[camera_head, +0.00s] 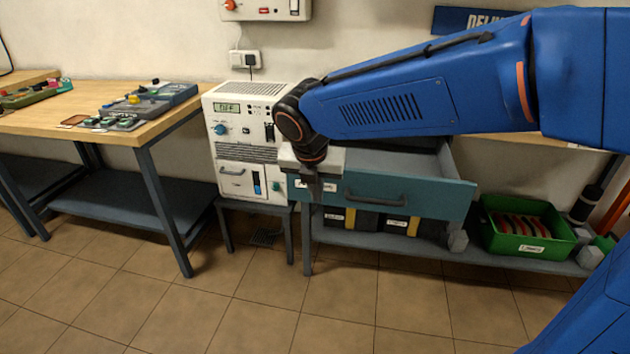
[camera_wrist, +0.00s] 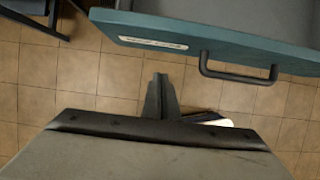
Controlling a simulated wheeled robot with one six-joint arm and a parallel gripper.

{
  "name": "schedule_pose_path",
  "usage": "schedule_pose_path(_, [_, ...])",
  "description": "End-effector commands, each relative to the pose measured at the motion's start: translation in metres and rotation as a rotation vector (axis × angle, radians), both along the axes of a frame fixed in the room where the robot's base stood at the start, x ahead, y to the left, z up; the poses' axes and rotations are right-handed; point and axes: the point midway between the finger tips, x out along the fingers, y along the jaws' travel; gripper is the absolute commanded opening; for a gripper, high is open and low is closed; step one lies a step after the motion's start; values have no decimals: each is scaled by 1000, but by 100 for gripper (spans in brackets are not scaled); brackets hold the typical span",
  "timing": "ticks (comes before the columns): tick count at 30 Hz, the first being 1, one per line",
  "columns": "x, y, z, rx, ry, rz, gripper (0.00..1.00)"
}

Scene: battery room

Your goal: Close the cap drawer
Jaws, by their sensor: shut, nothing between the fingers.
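The cap drawer (camera_head: 420,196) is a teal drawer pulled out from under the bench, with a dark bar handle on its front. In the wrist view its front (camera_wrist: 200,38) runs across the top, with the handle (camera_wrist: 240,72) right of centre and a pale label at left. My gripper (camera_head: 315,198) is at the left part of the drawer front in the head view, pointing down. In the wrist view my gripper (camera_wrist: 160,90) is shut and empty, with floor showing between it and the drawer front. I cannot tell whether it touches the drawer.
A white charger unit (camera_head: 235,140) stands left of the drawer. A lower shelf (camera_head: 350,240) holds dark boxes and a green crate (camera_head: 495,238). A wooden workbench (camera_head: 60,122) with tools stands at left. The tiled floor in front is clear.

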Motion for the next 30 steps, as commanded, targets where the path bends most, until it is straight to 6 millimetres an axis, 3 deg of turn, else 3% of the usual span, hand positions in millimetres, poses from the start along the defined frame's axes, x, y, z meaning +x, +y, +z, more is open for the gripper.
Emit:
schedule_pose_path(1, [3,-1,-8,-2,1,-1,0])
schedule_pose_path(9, [34,-10,-6,1,-1,-1,0])
schedule_pose_path(26, [42,-12,-6,1,-1,0,0])
schedule_pose_path(30, [53,-16,-6,0,0,-2,0])
